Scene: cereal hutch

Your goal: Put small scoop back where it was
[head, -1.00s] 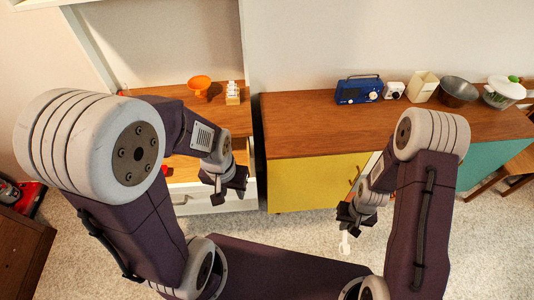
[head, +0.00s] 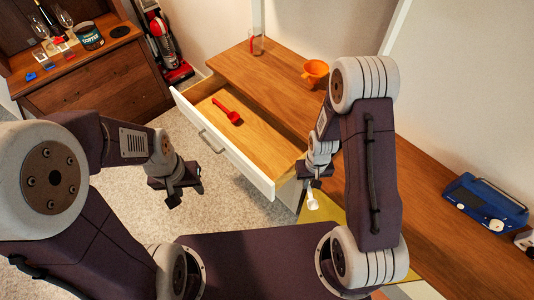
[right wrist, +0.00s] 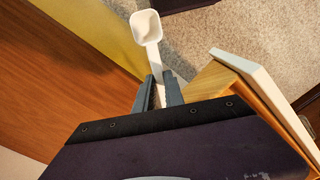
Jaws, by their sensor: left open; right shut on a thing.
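The small white scoop (right wrist: 147,32) is held by its handle in my right gripper (right wrist: 158,88), with its bowl pointing away from the fingers in the right wrist view. In the head view the scoop (head: 312,203) hangs below my right gripper (head: 314,172), near the front right corner of an open drawer. The open drawer (head: 262,150) has a wooden floor and a white front, and a red scoop (head: 227,111) lies in it. My left gripper (head: 180,185) is open and empty, in front of the drawer over the carpet.
An orange funnel-like cup (head: 314,72) and a clear glass (head: 257,44) stand on the wooden counter. A blue radio (head: 486,203) is at the right. A dark cabinet (head: 95,80) with a coffee tin (head: 89,36) and a red vacuum (head: 165,45) are at the back left.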

